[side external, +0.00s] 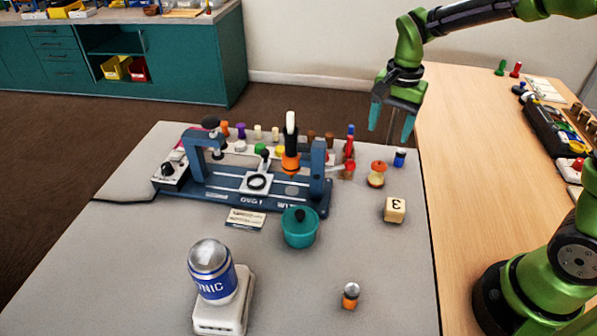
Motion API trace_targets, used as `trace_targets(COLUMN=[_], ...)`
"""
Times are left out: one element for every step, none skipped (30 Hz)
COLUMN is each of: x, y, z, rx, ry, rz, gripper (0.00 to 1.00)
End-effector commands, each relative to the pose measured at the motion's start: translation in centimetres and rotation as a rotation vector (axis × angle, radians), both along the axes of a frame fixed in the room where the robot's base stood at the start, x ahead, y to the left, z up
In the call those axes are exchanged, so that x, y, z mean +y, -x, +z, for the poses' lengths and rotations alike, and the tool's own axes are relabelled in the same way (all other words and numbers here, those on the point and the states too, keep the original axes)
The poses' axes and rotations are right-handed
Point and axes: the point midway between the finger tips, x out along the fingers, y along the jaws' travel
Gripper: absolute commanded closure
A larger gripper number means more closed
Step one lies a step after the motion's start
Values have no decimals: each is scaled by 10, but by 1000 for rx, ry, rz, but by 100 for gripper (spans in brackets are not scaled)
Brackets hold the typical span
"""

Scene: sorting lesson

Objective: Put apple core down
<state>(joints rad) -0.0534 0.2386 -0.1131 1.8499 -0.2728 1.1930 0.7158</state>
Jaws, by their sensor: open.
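The apple core (377,175), with a pale waist between orange-red ends, stands upright on the grey table (385,270), right of the blue fixture. My gripper (391,130) is open and empty, its teal fingers pointing down. In this view it appears above and slightly right of the apple core, apart from it. How far it is from the core in depth I cannot tell.
A blue fixture (230,196) with several small pegs behind it fills the table's back. Nearby are a blue-and-white piece (400,158), a numbered cube (395,210) and a teal pot (299,230). A silver-domed device (214,285) stands in front. The front right is mostly clear.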

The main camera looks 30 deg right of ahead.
Motion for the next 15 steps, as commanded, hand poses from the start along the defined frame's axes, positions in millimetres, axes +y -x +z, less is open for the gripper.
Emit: trace_targets(x=[3, 6, 9, 12, 15, 19, 21, 24, 27, 30, 32, 35, 37, 39, 41], y=[9, 15, 24, 32, 40, 52, 60, 69, 81, 90, 98, 109, 116, 122, 130], z=[14, 22, 33, 41, 49, 58, 65, 70, 77, 81, 84, 88, 90, 91, 93], rx=[-41, -67, -107, -138, -173, -218, -253, -287, -333, -366, -399, -440, -469, -496, -528], ry=[-12, -19, -28, -33, -35, -37, -37, -33, -27, -20, -11, 3, 13, 25, 40], rz=[39, 70, 117, 156, 197, 250, 291, 332, 384, 424, 461, 510, 542, 573, 610], gripper=[34, 34, 34, 34, 34, 34, 34, 34, 34, 34, 34, 34, 34, 34, 34])
